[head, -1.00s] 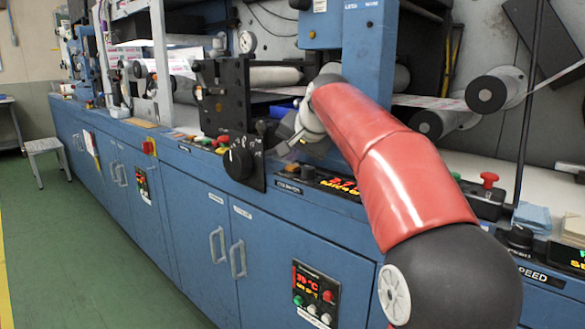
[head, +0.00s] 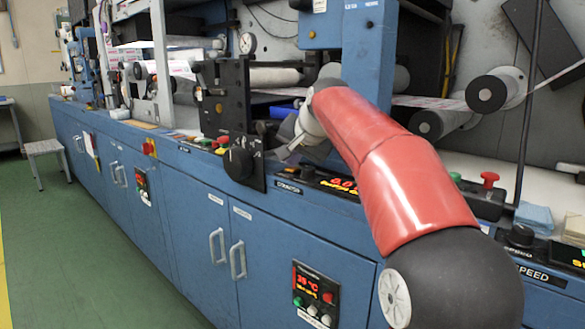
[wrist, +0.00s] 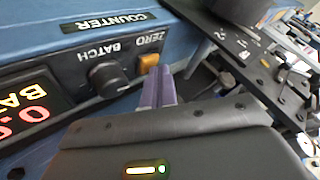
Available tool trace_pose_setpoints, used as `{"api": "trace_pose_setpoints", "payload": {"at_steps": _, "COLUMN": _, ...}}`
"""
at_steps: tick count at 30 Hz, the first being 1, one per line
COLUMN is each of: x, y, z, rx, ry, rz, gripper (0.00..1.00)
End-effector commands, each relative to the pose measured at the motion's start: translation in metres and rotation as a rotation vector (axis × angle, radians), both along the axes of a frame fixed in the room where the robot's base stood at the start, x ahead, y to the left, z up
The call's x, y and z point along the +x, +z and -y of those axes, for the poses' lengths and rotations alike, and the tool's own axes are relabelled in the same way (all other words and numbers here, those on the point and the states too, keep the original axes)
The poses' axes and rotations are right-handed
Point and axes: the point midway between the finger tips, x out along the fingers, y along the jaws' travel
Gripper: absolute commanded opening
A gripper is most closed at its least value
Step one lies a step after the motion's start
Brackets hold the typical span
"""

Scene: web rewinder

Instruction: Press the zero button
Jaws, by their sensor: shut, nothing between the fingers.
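The zero button (wrist: 149,64) is a small orange square on the dark counter panel, under the word ZERO, which appears upside down in the wrist view. My gripper (wrist: 164,78) is shut and empty, its purplish-grey fingertips right beside the button. I cannot tell whether they touch it. In the head view my gripper (head: 284,154) is at the counter panel, partly hidden by my red arm. The counter's lit display (head: 342,183) shows red digits that look like 0.0; its edge also shows in the wrist view (wrist: 25,105).
The black BATCH knob (wrist: 107,78) sits close beside the zero button. A black plate with a large dial (head: 239,164) stands left of my gripper. A red mushroom button (head: 489,179) is farther right.

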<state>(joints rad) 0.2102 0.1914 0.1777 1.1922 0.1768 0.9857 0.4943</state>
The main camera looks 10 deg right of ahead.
Motion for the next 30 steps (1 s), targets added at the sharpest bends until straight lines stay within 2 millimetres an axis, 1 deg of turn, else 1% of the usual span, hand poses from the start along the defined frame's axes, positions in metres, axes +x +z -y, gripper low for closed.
{"api": "trace_pose_setpoints", "payload": {"at_steps": 5, "x": 0.000, "y": -0.003, "z": 0.000, "rx": 0.000, "ry": 0.000, "rz": -0.001, "gripper": 0.00}}
{"api": "trace_pose_setpoints", "payload": {"at_steps": 14, "x": 0.000, "y": -0.003, "z": 0.000, "rx": 0.000, "ry": 0.001, "rz": -0.002, "gripper": 0.00}}
{"api": "trace_pose_setpoints", "payload": {"at_steps": 17, "x": 0.000, "y": 0.000, "z": 0.000, "rx": 0.000, "ry": 0.001, "rz": -0.002, "gripper": 0.00}}
{"api": "trace_pose_setpoints", "payload": {"at_steps": 25, "x": 0.000, "y": 0.015, "z": 0.000, "rx": 0.000, "ry": 0.001, "rz": -0.002, "gripper": 0.00}}
{"api": "trace_pose_setpoints", "payload": {"at_steps": 30, "x": 0.000, "y": 0.016, "z": 0.000, "rx": 0.000, "ry": 0.000, "rz": -0.001, "gripper": 0.00}}
